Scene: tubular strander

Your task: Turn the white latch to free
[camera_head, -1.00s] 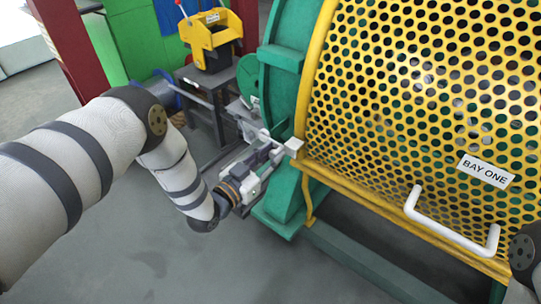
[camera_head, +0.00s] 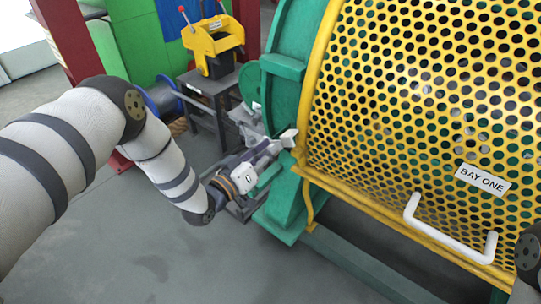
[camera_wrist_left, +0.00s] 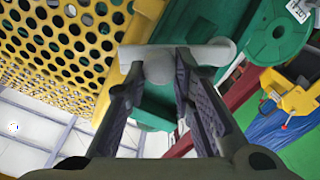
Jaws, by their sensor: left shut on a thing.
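The white latch (camera_head: 289,138) is at the lower left edge of the yellow perforated guard (camera_head: 420,120), beside the green frame. In the left wrist view the latch (camera_wrist_left: 205,52) is a pale bar lying roughly level across the picture, with a rounded hub toward its left part. My left gripper (camera_head: 272,149) reaches it from the lower left. In the wrist view its two dark fingers (camera_wrist_left: 158,68) are on either side of the hub, shut on the latch. The fingers hide part of the bar. My right gripper is out of view; only part of that arm shows.
A white handle (camera_head: 450,235) and a BAY ONE label (camera_head: 482,180) are on the guard. A yellow control box (camera_head: 213,45) stands on a grey stand behind the left arm. The green frame (camera_head: 290,65) is close to the left gripper. Grey floor is clear below.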

